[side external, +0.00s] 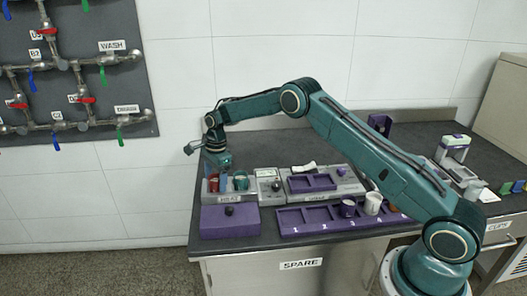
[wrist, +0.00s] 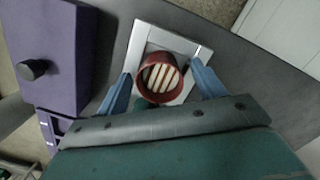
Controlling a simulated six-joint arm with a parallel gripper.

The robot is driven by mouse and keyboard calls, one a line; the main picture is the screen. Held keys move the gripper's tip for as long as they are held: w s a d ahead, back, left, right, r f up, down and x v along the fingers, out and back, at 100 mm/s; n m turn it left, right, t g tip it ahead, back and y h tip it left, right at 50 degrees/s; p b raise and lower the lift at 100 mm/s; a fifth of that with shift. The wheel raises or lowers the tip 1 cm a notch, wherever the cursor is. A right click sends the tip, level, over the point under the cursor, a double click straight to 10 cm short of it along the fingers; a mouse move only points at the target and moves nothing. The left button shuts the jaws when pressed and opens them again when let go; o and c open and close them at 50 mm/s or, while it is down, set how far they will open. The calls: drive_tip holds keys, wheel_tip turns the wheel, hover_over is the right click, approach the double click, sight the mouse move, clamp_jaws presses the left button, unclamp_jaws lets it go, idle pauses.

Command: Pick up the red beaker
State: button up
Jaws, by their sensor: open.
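The red beaker (wrist: 159,96) stands in the middle of the wrist view, seen from above, with pale bars or stripes showing inside its round rim. It sits on a light grey metal tray (wrist: 141,35). In the side external view the red beaker (side external: 213,183) shows at the left end of the bench, under my gripper (side external: 218,168). In the wrist view the blue fingers of my gripper (wrist: 160,88) are open, one on each side of the beaker, with visible gaps. A teal-green object (side external: 240,181) stands right of the beaker, on the same tray.
A purple box with a black knob (side external: 229,220) stands in front of the tray; it fills the left of the wrist view (wrist: 55,50). A purple numbered rack (side external: 330,219) holds cups to the right. The bench's left edge is close. Dark bench top lies clear behind.

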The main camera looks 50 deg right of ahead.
idle(0.4)
drive_tip(key=c, duration=1.1)
drive_tip(key=shift+o, duration=0.2)
drive_tip(key=shift+r, duration=0.15)
wheel_tip(320, 180, up, 10)
